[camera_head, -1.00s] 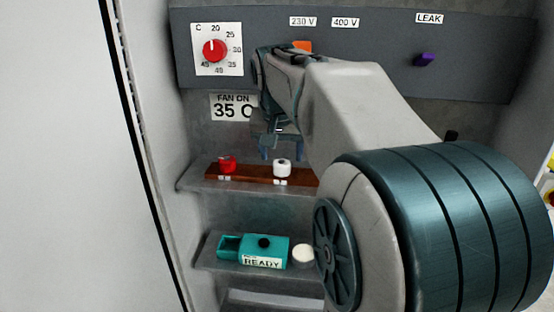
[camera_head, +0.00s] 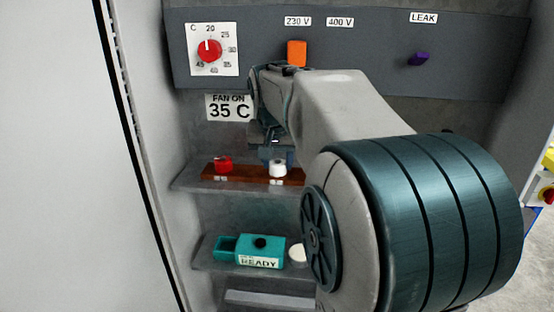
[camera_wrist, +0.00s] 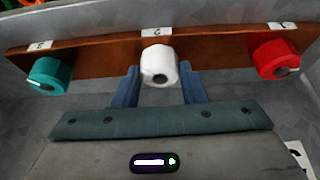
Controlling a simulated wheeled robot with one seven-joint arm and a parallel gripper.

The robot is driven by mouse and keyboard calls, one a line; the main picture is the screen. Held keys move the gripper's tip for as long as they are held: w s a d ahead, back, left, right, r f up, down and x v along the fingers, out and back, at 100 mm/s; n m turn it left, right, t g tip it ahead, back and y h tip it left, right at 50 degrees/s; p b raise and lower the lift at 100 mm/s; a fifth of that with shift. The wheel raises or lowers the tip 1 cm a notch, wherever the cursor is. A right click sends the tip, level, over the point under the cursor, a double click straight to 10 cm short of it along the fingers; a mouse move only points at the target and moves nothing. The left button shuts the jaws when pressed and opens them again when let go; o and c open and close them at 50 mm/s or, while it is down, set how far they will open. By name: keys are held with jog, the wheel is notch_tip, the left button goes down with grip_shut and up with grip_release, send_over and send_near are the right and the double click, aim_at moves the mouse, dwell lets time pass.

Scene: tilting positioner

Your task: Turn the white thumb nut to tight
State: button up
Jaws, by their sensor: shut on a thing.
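The white thumb nut (camera_head: 277,168) sits on the brown strip (camera_head: 249,173) on the upper shelf. In the wrist view the white nut (camera_wrist: 159,62) is at the top middle, below a small white label. My gripper (camera_head: 278,159) is over it from above. In the wrist view the blue fingers of my gripper (camera_wrist: 159,80) stand one on each side of the nut, shut on it. The nut's marks, if any, are too small to read.
A red nut (camera_head: 223,164) is on the same strip; a teal nut (camera_wrist: 49,76) shows only in the wrist view. The lower shelf holds a teal box (camera_head: 260,251) marked READY and a white disc (camera_head: 298,253). A panel (camera_head: 370,62) with knobs is above.

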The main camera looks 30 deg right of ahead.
jog(key=m+g+h, duration=0.1)
jog(key=m, duration=0.3)
jog(key=shift+w+a, duration=0.1)
jog(key=shift+w, duration=0.05)
jog(key=m+g+h, duration=0.1)
jog(key=m, duration=0.2)
jog(key=shift+w+m, duration=0.1)
jog(key=shift+m, duration=0.3)
jog(key=m+g, duration=0.1)
jog(key=m, duration=0.2)
jog(key=shift+w+r+m+g, duration=0.1)
jog(key=shift+m+g, duration=0.2)
jog(key=shift+m+g+p, duration=0.7)
jog(key=shift+m+g, duration=0.1)
jog(key=shift+m, duration=1.3)
jog(key=o, duration=1)
